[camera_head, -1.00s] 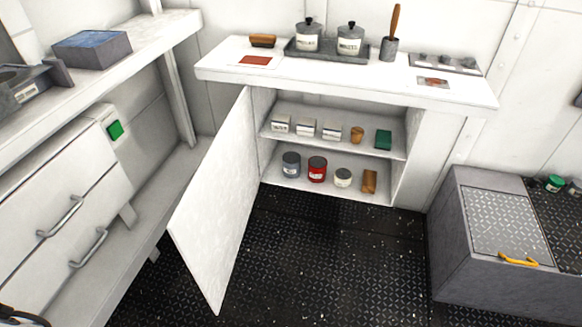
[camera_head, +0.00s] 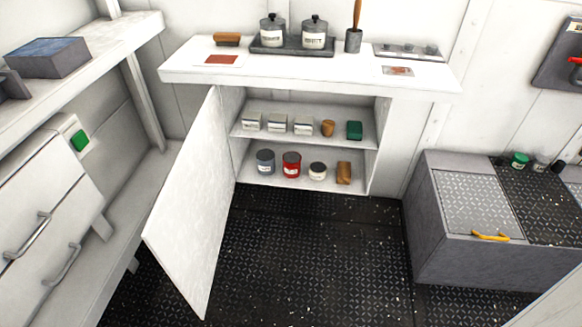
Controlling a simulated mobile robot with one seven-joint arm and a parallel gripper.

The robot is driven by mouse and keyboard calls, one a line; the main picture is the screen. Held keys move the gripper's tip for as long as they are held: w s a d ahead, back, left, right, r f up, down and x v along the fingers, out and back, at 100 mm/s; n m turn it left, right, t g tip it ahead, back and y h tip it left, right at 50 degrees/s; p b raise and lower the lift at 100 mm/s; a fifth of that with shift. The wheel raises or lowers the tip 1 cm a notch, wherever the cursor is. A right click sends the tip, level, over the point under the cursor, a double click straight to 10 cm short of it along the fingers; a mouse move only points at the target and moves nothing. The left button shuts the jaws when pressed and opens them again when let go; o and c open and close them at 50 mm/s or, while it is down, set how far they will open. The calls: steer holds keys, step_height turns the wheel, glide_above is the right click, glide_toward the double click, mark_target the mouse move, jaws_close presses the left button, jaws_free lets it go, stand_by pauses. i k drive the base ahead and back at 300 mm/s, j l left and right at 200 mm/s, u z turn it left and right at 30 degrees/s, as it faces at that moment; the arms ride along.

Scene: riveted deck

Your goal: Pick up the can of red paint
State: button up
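The red paint can (camera_head: 291,165) stands upright on the bottom shelf of the open white cabinet (camera_head: 385,140). A grey can (camera_head: 265,162) stands to its left, and a small pale can (camera_head: 317,171) and a brown block (camera_head: 343,173) stand to its right. Nothing covers the front of the red can. My gripper is not in view.
The cabinet door (camera_head: 190,205) hangs open to the left. A grey chest (camera_head: 440,220) with a yellow handle stands at the right. White drawers (camera_head: 40,215) and a bench line the left. The dark floor (camera_head: 290,260) before the cabinet is clear. The upper shelf holds several small items.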

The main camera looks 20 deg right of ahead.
mark_target(292, 161)
steer(key=i+l+u, duration=0.1)
steer(key=l+u, duration=0.2)
steer(key=l, duration=0.95)
steer(key=l+u, duration=0.3)
steer(key=l, duration=0.95)
steer(key=i+l, duration=0.2)
steer(key=i, duration=0.25)
steer(key=j+u, duration=0.05)
